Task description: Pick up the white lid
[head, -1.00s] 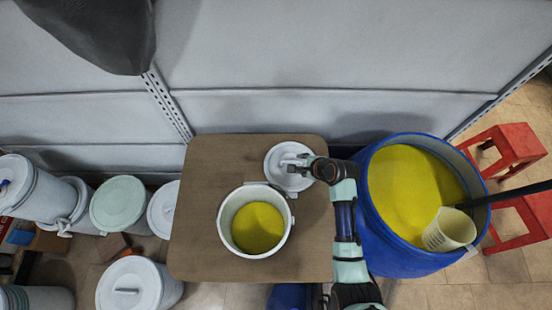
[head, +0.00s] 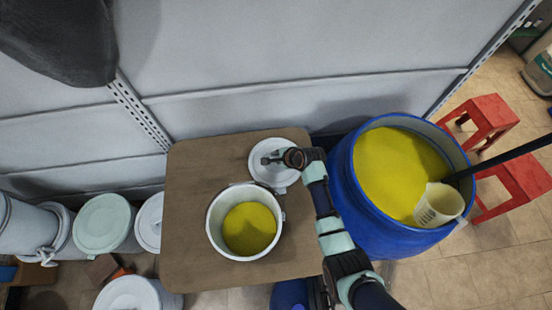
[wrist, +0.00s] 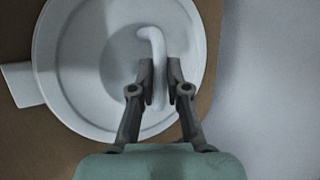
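The white lid (head: 261,176) is round with a raised bar handle (wrist: 155,48). In the head view it is at the back right of the brown table (head: 190,190), behind the white bucket (head: 217,240) of yellow powder. My gripper (wrist: 161,80) is over the lid, with one finger on each side of the handle and little or no gap visible. It looks shut on the handle. The lid lies flat; I cannot tell whether it is clear of the tabletop. In the head view my gripper (head: 272,160) hides part of the lid.
A blue drum (head: 350,215) of yellow powder, with a white scoop (head: 438,204), stands close to the table's right edge. Red stools (head: 487,118) are beyond it. Lidded white containers (head: 103,224) stand left of the table. A grey wall (head: 290,60) is behind. The table's left side is bare.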

